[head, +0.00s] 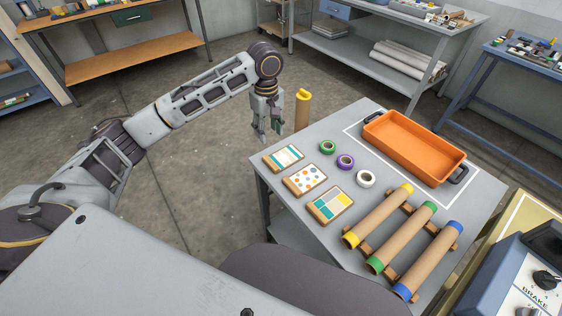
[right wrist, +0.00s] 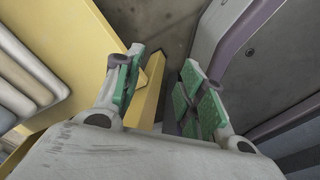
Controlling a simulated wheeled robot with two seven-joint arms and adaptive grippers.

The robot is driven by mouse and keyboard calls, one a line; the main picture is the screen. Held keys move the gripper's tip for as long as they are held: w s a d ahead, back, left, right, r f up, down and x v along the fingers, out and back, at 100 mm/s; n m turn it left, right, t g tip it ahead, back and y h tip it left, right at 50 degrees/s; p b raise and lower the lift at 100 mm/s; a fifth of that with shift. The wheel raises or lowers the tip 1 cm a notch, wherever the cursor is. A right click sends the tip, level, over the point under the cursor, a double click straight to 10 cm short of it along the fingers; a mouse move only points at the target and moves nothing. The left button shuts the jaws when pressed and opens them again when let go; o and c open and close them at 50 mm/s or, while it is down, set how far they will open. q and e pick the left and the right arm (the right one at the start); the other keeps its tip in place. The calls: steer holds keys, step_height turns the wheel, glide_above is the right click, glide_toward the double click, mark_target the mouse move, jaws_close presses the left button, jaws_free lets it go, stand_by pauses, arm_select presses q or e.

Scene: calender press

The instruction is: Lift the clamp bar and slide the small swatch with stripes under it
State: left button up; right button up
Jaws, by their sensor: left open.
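The small striped swatch (head: 284,158) lies flat at the far left corner of the grey table. A dotted swatch (head: 305,180) and a larger colour-block swatch (head: 331,204) lie in a row with it. My left gripper (head: 267,130) points down, open and empty, beyond the table's left edge and apart from the striped swatch. My right gripper (right wrist: 163,70) shows only in the right wrist view, its green-padded fingers apart. A yellow bar or post (right wrist: 148,97) shows between and beyond them; I cannot tell contact. I cannot identify the clamp bar for certain.
Green (head: 327,147), purple (head: 345,162) and white (head: 366,179) rolls sit beside the swatches. An orange tray (head: 414,148) and capped cardboard tubes (head: 379,215) fill the table's right. A yellow-topped post (head: 303,110) stands behind. A blue brake console (head: 515,285) is lower right.

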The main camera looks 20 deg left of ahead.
arm_select(q)
steer(key=f, duration=0.1)
steer(key=b, duration=0.1)
glide_above(271, 162)
steer(key=f, duration=0.7)
steer(key=shift+w+a+f, duration=0.15)
steer(key=shift+w+f, duration=0.15)
steer(key=shift+f, duration=0.65)
steer(key=shift+s+f, duration=0.15)
steer(key=shift+f, duration=0.45)
steer(key=f, duration=0.2)
steer(key=shift+s+f+b, duration=0.2)
steer(key=shift+f+b, duration=0.15)
steer(key=shift+b, duration=0.05)
steer(key=shift+f, duration=0.55)
arm_select(e)
steer(key=shift+w+d+f, duration=0.15)
steer(key=shift+w+f, duration=0.65)
steer(key=shift+w, duration=0.3)
